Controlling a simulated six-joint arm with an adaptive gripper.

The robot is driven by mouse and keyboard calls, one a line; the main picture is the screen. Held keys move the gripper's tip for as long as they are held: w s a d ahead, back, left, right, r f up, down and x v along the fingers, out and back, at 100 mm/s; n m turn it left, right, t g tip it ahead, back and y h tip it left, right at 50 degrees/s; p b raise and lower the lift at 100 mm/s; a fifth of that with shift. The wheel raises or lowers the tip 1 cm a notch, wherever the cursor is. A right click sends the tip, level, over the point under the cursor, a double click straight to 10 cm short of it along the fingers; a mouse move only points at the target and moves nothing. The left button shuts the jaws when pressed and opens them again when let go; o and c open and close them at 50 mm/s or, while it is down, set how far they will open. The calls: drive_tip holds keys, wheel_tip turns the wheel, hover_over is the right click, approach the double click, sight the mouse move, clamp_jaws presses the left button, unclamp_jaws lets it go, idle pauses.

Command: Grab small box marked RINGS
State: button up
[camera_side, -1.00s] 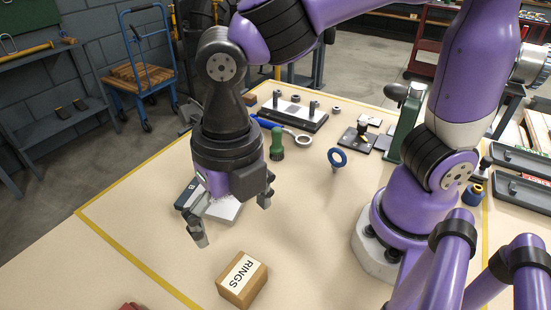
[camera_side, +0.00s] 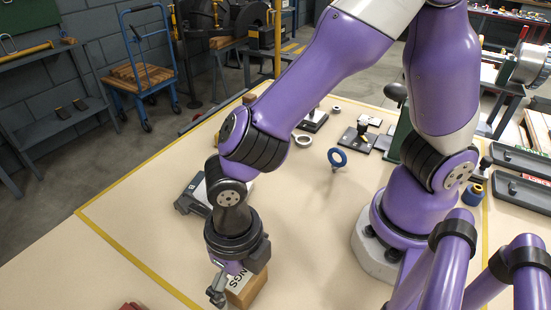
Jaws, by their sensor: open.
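The small brown cardboard box marked RINGS (camera_side: 247,289) rests on the beige table near its front. Part of its white label shows; its upper left is hidden behind my gripper. My gripper (camera_side: 228,288) is open and points down right at the box. One finger shows at the box's left side; the other finger is hidden, so I cannot tell whether either one touches the box.
A dark grey case (camera_side: 192,196) lies behind my gripper. A red object (camera_side: 132,306) shows at the front edge.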

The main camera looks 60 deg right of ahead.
drive_tip(key=c, duration=1.3)
drive_tip(key=shift+r, duration=0.1)
